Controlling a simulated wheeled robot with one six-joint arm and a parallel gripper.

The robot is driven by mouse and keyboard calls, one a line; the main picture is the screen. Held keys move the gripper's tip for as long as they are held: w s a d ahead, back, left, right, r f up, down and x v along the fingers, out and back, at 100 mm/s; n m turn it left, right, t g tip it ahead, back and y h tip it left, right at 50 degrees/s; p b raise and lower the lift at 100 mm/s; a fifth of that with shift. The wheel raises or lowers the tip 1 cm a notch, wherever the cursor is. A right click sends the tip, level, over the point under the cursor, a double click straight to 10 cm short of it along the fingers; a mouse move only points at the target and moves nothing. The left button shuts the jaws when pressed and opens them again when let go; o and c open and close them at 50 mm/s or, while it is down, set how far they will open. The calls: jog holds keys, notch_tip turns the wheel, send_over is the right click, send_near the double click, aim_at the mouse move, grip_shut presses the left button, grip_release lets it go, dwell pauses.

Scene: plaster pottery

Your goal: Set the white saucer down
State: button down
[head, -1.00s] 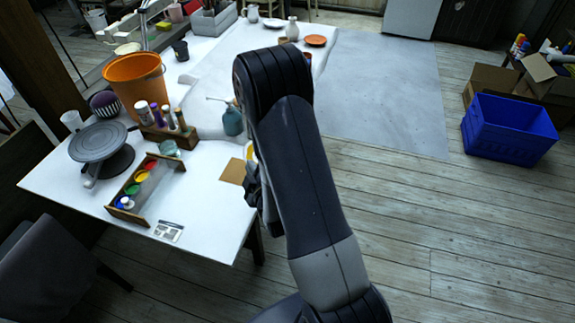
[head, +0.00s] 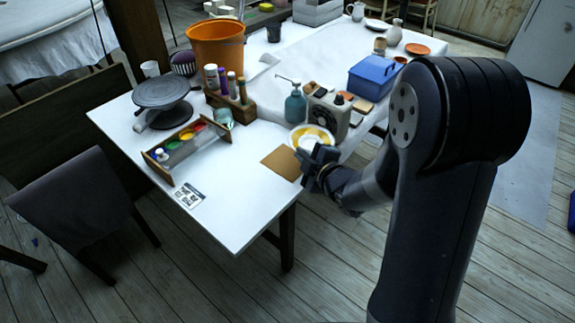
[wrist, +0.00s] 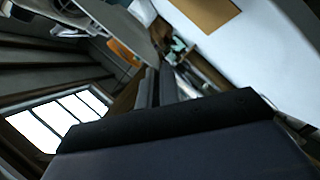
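The white saucer (head: 299,134), with yellow patches on its face, shows at the table's right edge in the head view, partly behind my gripper. My gripper (head: 316,158) is at its near edge. In the wrist view the pale saucer (wrist: 118,28) reaches into the fingers (wrist: 155,85), seen nearly edge-on. The fingers look closed on its rim, though the dark gripper body hides much of the grip. I cannot tell how high the saucer is above the table.
A brown square mat (head: 282,163) lies left of my gripper on the white table (head: 235,215). A teal bottle (head: 295,106), a beige box-shaped device (head: 329,114) and a blue box (head: 374,78) stand behind. A paint rack (head: 188,140) is left. The table's front corner is mostly clear.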

aim_at(281, 185)
jog(key=a+r+n+g+y, duration=0.2)
jog(key=a+n+g+y, duration=0.1)
jog(key=a, duration=0.3)
jog(key=f, duration=0.3)
jog(key=f+b, duration=0.1)
jog(key=f, duration=0.5)
jog(key=shift+s+f+b, duration=0.25)
jog(key=shift+f+b, duration=0.15)
jog(key=shift+f, duration=0.1)
jog(key=c, duration=1.6)
grip_release()
jog(key=shift+d, duration=0.1)
jog(key=v, duration=1.2)
jog(key=shift+s, duration=0.1)
